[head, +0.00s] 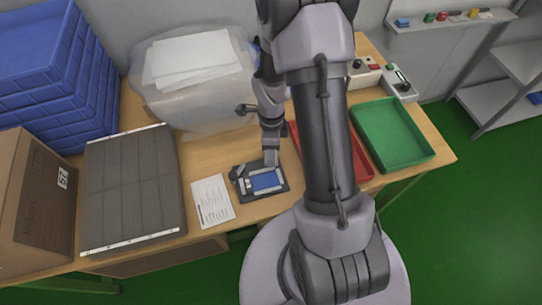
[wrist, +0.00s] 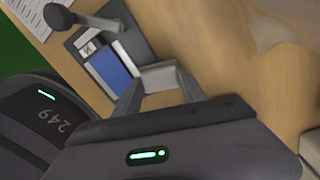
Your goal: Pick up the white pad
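A pale grey-white block, which looks like the white pad (wrist: 161,78), sits between my gripper's fingertips in the wrist view. My gripper (wrist: 160,82) has a finger against each end of it. In the head view my gripper (head: 271,158) points down at the far right edge of a dark fixture (head: 270,192). The fixture carries a blue block (head: 266,181) and a metal clamp with a dark handle on its left. The blue block (wrist: 112,66) also shows just left of the fingertips in the wrist view. Whether the pad touches the fixture is unclear.
A printed sheet (head: 212,201) lies left of the fixture. A grey divided case (head: 133,190), a cardboard box (head: 40,205) and blue crates (head: 45,75) fill the left. A wrapped bundle (head: 190,85) stands behind. Red (head: 359,172) and green (head: 395,133) trays are right.

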